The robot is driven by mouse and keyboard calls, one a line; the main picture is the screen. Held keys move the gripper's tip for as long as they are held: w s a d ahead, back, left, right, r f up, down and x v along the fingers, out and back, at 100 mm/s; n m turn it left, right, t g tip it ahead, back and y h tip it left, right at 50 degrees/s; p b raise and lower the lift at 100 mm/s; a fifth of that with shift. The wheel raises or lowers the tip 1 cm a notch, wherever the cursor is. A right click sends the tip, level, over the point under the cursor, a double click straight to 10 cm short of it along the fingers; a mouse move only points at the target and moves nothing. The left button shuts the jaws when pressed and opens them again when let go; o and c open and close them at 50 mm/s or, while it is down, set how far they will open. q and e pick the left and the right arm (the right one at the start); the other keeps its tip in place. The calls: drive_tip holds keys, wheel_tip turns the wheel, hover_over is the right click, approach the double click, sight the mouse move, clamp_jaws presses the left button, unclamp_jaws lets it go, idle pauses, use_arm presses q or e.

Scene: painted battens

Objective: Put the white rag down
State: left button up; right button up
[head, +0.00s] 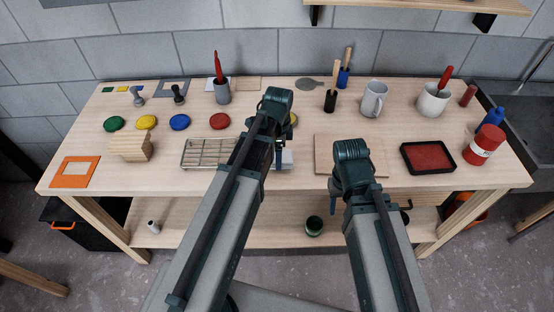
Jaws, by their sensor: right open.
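A white patch (287,159), which looks like the white rag, shows at the front middle of the table (300,186). My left arm and gripper hide much of it. My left gripper (279,162) points down right beside it; its fingers are too small and covered to tell whether they hold the rag. My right gripper (338,204) is open and hangs at the table's front edge, just in front of the wooden board (325,158), with no rag at it.
A wire rack (205,154) and a wood block (130,147) lie left of the rag. Paint lids, including a blue one (180,122), and mugs, one grey (373,98), line the back.

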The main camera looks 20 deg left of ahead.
use_arm(q)
drive_tip(key=shift+w+a+f+b, duration=0.15)
drive_tip(key=shift+f+b, duration=0.75)
drive_tip(key=shift+w+a+f+b, duration=0.1)
drive_tip(key=shift+a+f+b, duration=0.05)
drive_tip(key=shift+f+b, duration=0.75)
drive_tip(key=shift+f, duration=0.25)
drive_tip(key=o, duration=1)
drive_tip(key=shift+r, duration=0.1)
